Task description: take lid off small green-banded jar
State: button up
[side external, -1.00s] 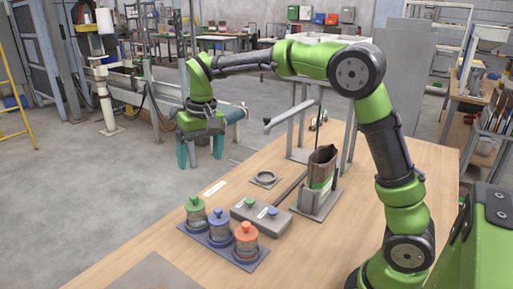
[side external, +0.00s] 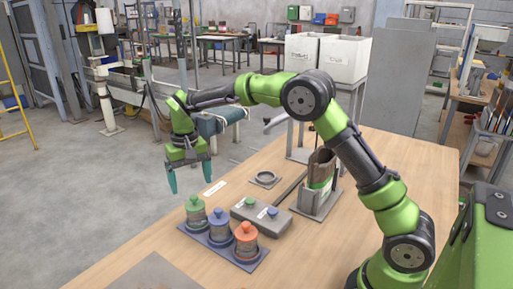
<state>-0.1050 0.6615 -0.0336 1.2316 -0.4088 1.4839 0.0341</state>
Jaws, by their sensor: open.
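The small green-banded jar (side external: 195,213) stands upright at the left end of a row of three jars on a blue-grey tray (side external: 251,264). Its green knobbed lid (side external: 194,203) sits on top of it. My gripper (side external: 189,186) is open and empty, with teal fingers pointing down. In the picture it hangs above and slightly left of the green jar, apart from the lid. The exact distance to the lid cannot be told from this single view.
A blue-banded jar (side external: 219,228) and an orange-banded jar (side external: 246,243) stand close beside it. Further back are a ring (side external: 265,178) and a bag in a holder (side external: 319,190). The right-hand tabletop is clear.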

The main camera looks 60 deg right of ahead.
aim_at(194, 196)
notch_tip(194, 196, down, 6)
jog(key=shift+w+d+f, duration=0.1)
jog(key=shift+d+f, duration=0.05)
jog(key=shift+f, duration=0.1)
jog(key=c, duration=1.1)
